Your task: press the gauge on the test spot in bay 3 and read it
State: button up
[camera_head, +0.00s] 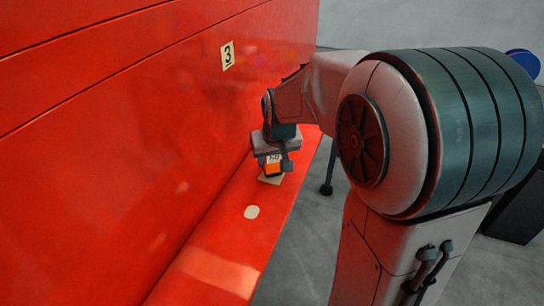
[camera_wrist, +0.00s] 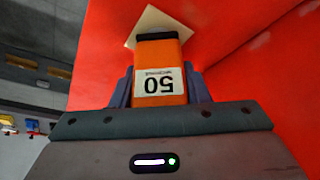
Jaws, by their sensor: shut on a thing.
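My gripper (camera_head: 275,158) is shut on an orange gauge (camera_head: 273,169) above the red ledge. In the wrist view the gauge (camera_wrist: 160,56) sits between my two grey-blue fingers (camera_wrist: 158,88). Its white display shows a number upside down that looks like 50. The gauge's far end is at a cream square plate (camera_wrist: 152,20), which also shows on the ledge in the head view (camera_head: 271,179). I cannot tell whether they touch. A round cream test spot (camera_head: 252,212) lies bare on the ledge, nearer the camera. A tag marked 3 (camera_head: 227,55) is on the red wall above.
The red wall (camera_head: 120,130) rises along the left of the ledge (camera_head: 215,265). Grey floor (camera_head: 305,235) lies to the right of it. A dark stand leg (camera_head: 328,178) is beyond the ledge edge. A blue disc (camera_head: 524,62) shows at the far right.

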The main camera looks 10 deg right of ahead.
jog(key=shift+f+b, duration=0.5)
jog(key=shift+b, duration=0.05)
dwell(1.3)
jog(key=shift+r+p, duration=2.4)
jog(key=shift+r, duration=1.15)
jog(key=shift+f, duration=0.1)
